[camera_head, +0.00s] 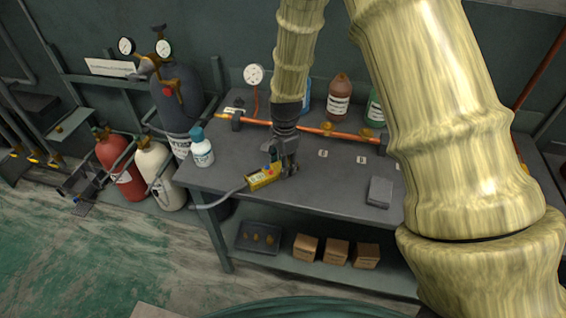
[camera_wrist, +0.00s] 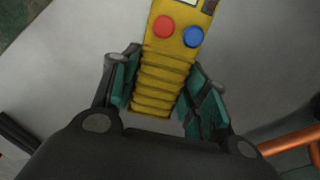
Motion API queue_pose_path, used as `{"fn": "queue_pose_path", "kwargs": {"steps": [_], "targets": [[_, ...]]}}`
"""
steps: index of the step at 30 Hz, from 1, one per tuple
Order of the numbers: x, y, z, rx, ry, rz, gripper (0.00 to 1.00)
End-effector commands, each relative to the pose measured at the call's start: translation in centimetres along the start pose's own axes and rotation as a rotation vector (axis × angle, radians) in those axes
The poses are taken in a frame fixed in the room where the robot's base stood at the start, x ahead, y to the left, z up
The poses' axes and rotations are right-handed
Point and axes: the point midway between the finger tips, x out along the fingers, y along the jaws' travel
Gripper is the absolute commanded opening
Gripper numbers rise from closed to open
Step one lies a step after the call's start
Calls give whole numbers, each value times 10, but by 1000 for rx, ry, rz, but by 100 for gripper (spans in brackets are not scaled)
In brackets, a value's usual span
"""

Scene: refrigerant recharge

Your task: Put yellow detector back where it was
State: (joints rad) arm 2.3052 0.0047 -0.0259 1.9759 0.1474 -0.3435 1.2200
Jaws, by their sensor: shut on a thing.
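The yellow detector (camera_head: 262,177) is at the front left part of the grey workbench (camera_head: 225,178) in the head view, with a grey hose running from it to the left. My gripper (camera_head: 289,172) is at its right end. In the wrist view, the ribbed yellow handle of the detector (camera_wrist: 163,80) lies between the two teal finger pads of my gripper (camera_wrist: 160,92). A red and a blue button show above the ribs. My gripper is shut on the handle. I cannot tell whether the detector touches the bench top.
An orange pipe (camera_head: 310,129) on brackets crosses the bench behind my gripper. A white bottle with a blue cap (camera_head: 202,152) stands at the bench's left edge. A grey block (camera_head: 380,192) lies to the right. Bottles (camera_head: 338,97) stand at the back. Bench space between detector and block is clear.

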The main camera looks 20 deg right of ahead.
Motion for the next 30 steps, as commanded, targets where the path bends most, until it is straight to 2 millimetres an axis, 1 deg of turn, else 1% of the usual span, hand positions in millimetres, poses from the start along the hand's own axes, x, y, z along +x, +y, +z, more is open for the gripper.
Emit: {"fn": "queue_pose_path", "kwargs": {"steps": [8, 9, 11, 12, 13, 23, 26, 30], "targets": [[2, 0, 0, -1, 0, -1, 23], [2, 0, 0, -1, 0, 0, 46], [2, 0, 0, -1, 0, -1, 57], [2, 0, 0, -1, 0, -1, 64], [2, 0, 0, -1, 0, -1, 66], [1, 0, 0, 0, 0, -1, 66], [-3, 0, 0, 0, 0, -1, 66], [-15, -1, 0, -1, 1, -3, 66]]}}
